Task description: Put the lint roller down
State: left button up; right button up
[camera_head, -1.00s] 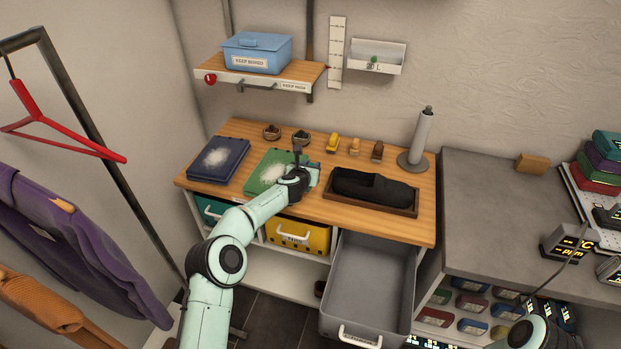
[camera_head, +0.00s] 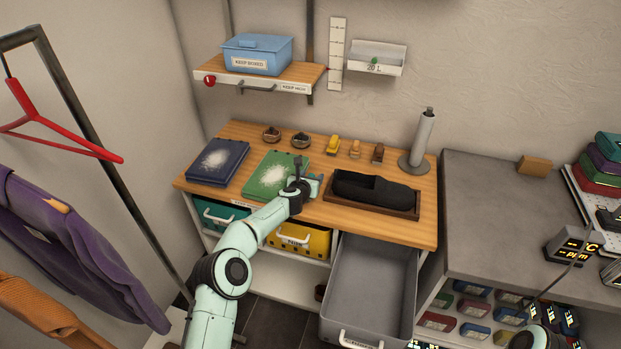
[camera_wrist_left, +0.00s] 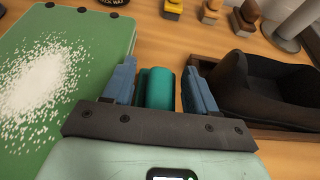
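The lint roller shows as a teal cylinder (camera_wrist_left: 158,88) between the blue fingers of my left gripper (camera_wrist_left: 160,88) in the left wrist view. The fingers stand on either side of it, with narrow gaps, and look open. In the head view my left gripper (camera_head: 312,186) is low over the wooden tabletop, between the green book and the dark tray. The roller is mostly hidden there by my gripper and wrist. Whether it touches the wood is hard to tell. Only a part of my right arm shows at the lower right; its gripper is out of view.
A green book (camera_head: 268,178) with a white speckled patch lies left of my gripper. A wooden tray (camera_head: 352,209) with a dark shoe-like thing is on the right. Brushes (camera_head: 354,148) and a grey upright cylinder (camera_head: 422,138) stand behind. An open grey drawer (camera_head: 372,285) juts out below.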

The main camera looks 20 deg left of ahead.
pick_arm(q)
jog(key=shift+r, duration=0.2)
jog(key=b+v, duration=0.3)
jog(key=shift+s+f, duration=0.25)
jog(key=shift+s, duration=0.1)
jog(key=b+v, duration=0.5)
jog(key=v, duration=0.3)
jog(key=shift+r, duration=0.4)
pick_arm(e)
jog(key=s+f, duration=0.4)
jog(key=f, duration=0.5)
jog(key=shift+s+g, duration=0.2)
jog(key=shift+g, duration=0.1)
pick_arm(q)
jog(key=shift+s, duration=0.15)
pick_arm(e)
jog(key=shift+s, duration=0.15)
